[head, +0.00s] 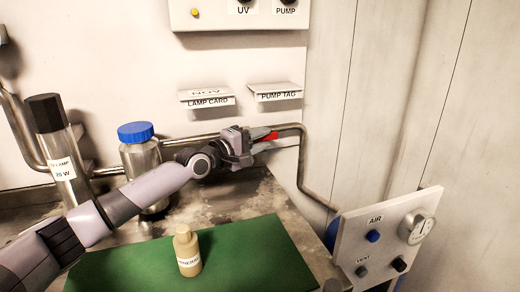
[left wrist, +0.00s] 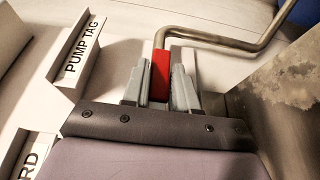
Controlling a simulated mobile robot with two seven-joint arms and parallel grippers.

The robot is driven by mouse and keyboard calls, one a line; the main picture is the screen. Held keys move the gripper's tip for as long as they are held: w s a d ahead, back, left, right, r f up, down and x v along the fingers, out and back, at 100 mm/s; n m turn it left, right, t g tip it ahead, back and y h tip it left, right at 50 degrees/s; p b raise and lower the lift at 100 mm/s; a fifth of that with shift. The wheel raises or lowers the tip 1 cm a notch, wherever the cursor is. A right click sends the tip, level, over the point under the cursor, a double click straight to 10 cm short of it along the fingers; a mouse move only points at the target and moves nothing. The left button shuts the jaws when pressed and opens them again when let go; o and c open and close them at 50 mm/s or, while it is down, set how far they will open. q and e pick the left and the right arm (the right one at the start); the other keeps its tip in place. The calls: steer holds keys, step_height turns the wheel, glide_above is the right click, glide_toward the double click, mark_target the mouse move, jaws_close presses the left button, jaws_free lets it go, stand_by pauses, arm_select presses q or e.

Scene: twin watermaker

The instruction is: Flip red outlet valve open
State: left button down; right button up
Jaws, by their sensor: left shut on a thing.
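The red outlet valve handle (head: 268,136) shows at the pipe (head: 290,128) on the back wall, just beyond my left gripper (head: 250,138). In the left wrist view the red handle (left wrist: 160,72) lies between the two grey fingers of my left gripper (left wrist: 160,88). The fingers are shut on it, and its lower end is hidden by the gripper. The handle's far end meets the metal pipe (left wrist: 215,42), which runs off to the right and bends. The valve body is mostly hidden. My right gripper is not in view.
A blue-capped metal canister (head: 140,165) and a dark-capped lamp cylinder (head: 62,165) stand left, close to my left arm. A small labelled bottle (head: 187,252) stands on the green mat (head: 255,250). An AIR/VENT gauge panel (head: 385,240) is at right. Card holders (head: 275,90) are above.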

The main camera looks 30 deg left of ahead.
arm_select(q)
steer(key=c, duration=1)
jaws_free()
steer(key=shift+o, duration=0.2)
steer(key=shift+s, duration=0.1)
steer(key=p+v, duration=0.1)
steer(key=v, duration=0.6)
